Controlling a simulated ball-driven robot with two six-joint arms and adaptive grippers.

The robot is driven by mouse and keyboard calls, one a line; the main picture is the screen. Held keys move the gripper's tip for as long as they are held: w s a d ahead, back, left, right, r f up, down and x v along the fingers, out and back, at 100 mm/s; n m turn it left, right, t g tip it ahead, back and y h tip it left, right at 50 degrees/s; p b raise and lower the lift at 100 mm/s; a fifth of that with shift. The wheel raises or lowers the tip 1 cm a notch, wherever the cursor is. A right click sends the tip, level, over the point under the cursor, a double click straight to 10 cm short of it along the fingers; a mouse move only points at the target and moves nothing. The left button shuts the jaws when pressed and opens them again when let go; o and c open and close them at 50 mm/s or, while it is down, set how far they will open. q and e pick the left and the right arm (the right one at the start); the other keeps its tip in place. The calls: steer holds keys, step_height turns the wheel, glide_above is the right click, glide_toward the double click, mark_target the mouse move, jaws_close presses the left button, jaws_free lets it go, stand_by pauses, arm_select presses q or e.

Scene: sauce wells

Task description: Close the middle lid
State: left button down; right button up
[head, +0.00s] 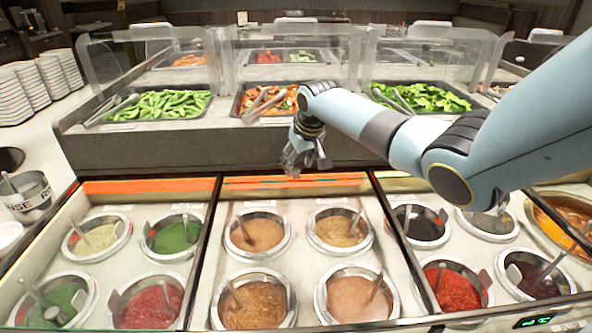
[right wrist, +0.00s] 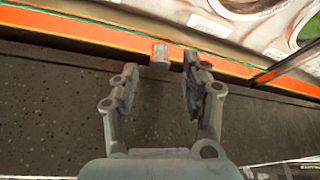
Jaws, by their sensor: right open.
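The middle section (head: 296,205) holds several round sauce wells with spoons, their sauces showing uncovered or through something clear. An orange strip (head: 345,181) runs along its back edge. In the right wrist view the strip (right wrist: 110,32) carries a small grey tab (right wrist: 160,50), which may be a lid handle. The lid's panel cannot be made out clearly. My right gripper (head: 307,163) hangs above this back edge, pointing down. In the right wrist view it is open and empty (right wrist: 160,66), its fingertips on either side just short of the tab. My left gripper is not in view.
Similar sections with sauce wells lie left (head: 130,205) and right (head: 470,190). Behind stands a dark raised counter wall (head: 180,150) with vegetable trays (head: 160,104) and clear guards (head: 290,50). Stacked white plates (head: 20,95) stand at far left. The space above the middle wells is free.

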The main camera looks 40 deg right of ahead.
steer(key=shift+x, duration=0.8)
steer(key=shift+w+f, duration=0.15)
steer(key=shift+f, duration=0.45)
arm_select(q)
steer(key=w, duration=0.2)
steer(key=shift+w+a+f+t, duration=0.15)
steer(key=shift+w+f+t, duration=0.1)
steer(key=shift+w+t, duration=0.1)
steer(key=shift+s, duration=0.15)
arm_select(e)
steer(key=shift+c, duration=0.2)
steer(key=c, duration=0.5)
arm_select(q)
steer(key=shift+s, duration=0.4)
arm_select(e)
jaws_close()
